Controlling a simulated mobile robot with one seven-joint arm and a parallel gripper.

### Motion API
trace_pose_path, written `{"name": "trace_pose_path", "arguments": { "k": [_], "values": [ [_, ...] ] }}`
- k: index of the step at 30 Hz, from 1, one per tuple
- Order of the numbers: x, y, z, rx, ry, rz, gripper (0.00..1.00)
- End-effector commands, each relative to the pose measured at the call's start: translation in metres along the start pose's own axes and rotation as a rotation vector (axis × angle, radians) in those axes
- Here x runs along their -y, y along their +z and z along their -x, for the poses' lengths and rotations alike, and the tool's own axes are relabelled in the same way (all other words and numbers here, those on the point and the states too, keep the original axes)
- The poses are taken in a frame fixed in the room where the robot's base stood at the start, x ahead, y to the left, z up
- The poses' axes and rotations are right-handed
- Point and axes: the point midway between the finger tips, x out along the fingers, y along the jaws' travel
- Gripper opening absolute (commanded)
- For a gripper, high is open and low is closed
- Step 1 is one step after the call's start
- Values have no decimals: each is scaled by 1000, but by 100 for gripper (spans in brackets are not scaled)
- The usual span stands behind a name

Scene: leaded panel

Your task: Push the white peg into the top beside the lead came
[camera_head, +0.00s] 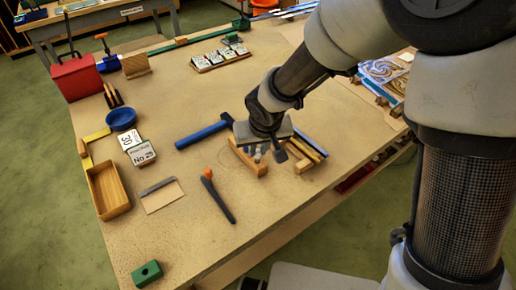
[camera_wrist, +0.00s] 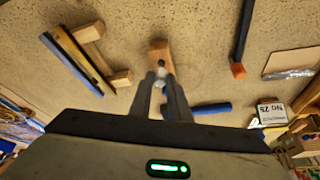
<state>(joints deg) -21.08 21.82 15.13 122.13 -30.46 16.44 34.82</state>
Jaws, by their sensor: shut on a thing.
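My gripper (camera_wrist: 162,82) is shut on a small white peg (camera_wrist: 160,75), whose pale round end shows between the fingertips in the wrist view. A wooden block (camera_wrist: 158,48) lies just beyond the fingertips, with a dark spot near the peg. In the head view my gripper (camera_head: 267,154) hangs low over the bench top (camera_head: 230,245), beside the wooden block (camera_head: 243,157). Whether the peg touches anything is unclear. Long thin strips (camera_wrist: 75,58) lie on a wooden rack (camera_wrist: 90,32); I cannot tell whether one is the lead came.
A blue-handled hammer (camera_head: 203,134) lies left of my gripper, and a dark tool with an orange tip (camera_head: 218,196) lies in front. A wooden tray (camera_head: 108,190), labelled boxes (camera_head: 136,148) and a blue bowl (camera_head: 121,118) stand at left.

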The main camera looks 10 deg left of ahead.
Motion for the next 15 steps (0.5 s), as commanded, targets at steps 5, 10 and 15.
{"name": "trace_pose_path", "arguments": {
  "k": [5, 10, 15],
  "values": [
    [0, -4, 9, 0, 0, -1, 0],
    [0, -6, 15, -1, 0, 1, 0],
    [0, -9, 21, -2, 0, 0, 0]
  ]
}}
